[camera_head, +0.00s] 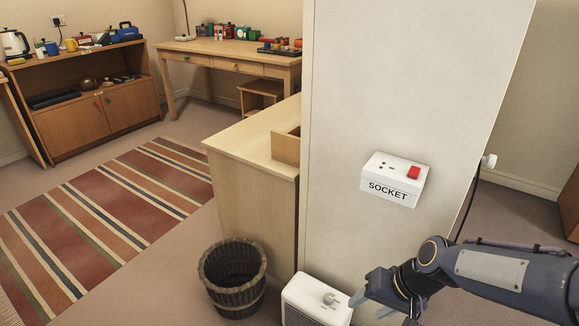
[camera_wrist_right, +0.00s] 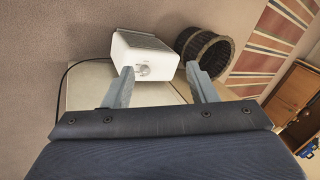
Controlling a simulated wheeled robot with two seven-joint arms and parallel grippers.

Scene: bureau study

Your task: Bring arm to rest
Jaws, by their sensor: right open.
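My right arm (camera_head: 485,270) comes in from the lower right in the head view. My right gripper (camera_head: 368,303) is in front of the pale panel, low down, near the white heater-like box with a knob (camera_head: 318,300). In the right wrist view the gripper (camera_wrist_right: 162,88) has its two fingers well apart with nothing between them. The white box (camera_wrist_right: 146,55) shows beyond the fingers. My left gripper is in neither view.
A white socket box with a red switch (camera_head: 396,180) is on the pale panel (camera_head: 400,80). A dark slatted basket (camera_head: 235,280) stands left of the white box. A striped rug (camera_head: 110,220), a wooden cabinet (camera_head: 95,115) and a desk (camera_head: 235,55) lie farther back.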

